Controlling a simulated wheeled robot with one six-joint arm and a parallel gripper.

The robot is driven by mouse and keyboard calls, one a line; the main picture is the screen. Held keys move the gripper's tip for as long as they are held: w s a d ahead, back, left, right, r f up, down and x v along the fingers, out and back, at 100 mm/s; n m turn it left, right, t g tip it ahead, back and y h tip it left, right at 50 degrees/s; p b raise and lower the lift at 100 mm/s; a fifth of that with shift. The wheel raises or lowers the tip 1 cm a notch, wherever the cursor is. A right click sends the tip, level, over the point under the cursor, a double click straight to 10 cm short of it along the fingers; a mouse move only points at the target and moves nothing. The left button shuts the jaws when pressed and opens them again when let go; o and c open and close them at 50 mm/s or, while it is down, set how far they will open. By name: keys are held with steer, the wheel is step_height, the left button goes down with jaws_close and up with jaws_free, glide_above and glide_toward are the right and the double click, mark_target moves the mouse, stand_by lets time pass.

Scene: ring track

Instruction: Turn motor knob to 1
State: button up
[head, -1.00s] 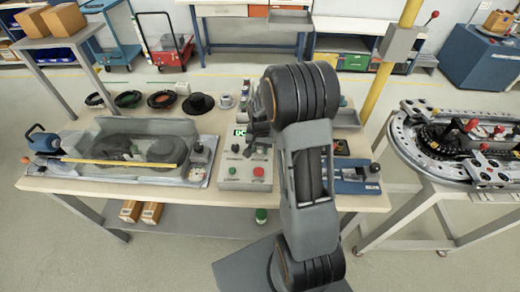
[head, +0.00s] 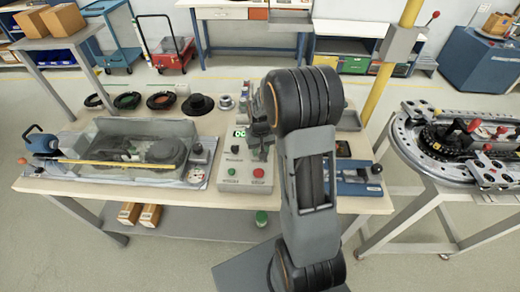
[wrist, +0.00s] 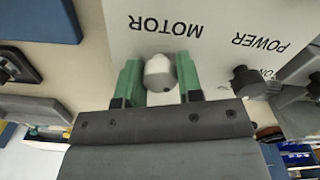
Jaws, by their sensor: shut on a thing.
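The motor knob (wrist: 159,74) is a pale grey, rounded knob on the light panel (wrist: 120,35), by the upside-down word MOTOR in the wrist view. My gripper (wrist: 158,68) has its green fingers on either side of the knob and is shut on it. The knob's pointer and the number 1 cannot be made out. In the head view the grey control box (head: 228,172) stands on the table with a lit green display (head: 240,133). My arm covers part of the box there, and the knob cannot be made out.
A black power knob (wrist: 248,82) sits beside the motor knob in the wrist view. The box front carries a red button (head: 259,173) and a green button (head: 231,171). A clear-covered tray (head: 100,172) lies left of the box; a blue fixture (head: 350,189) lies right.

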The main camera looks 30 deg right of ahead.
stand_by(0.3)
steer(key=o, duration=0.9)
step_height(320, 180, up, 14)
steer(key=shift+f+b, duration=0.1)
steer(key=shift+b, duration=0.2)
stand_by(0.3)
steer(key=s+a+t, duration=0.1)
steer(key=s+a, duration=0.2)
steer(key=s, duration=0.2)
steer(key=s+a+r+n+t, duration=0.1)
steer(key=s+a, duration=0.2)
steer(key=s, duration=0.2)
steer(key=s+a+r+n+t, duration=0.1)
steer(key=s+a+t, duration=0.1)
steer(key=s, duration=0.4)
steer(key=shift+a, duration=0.75)
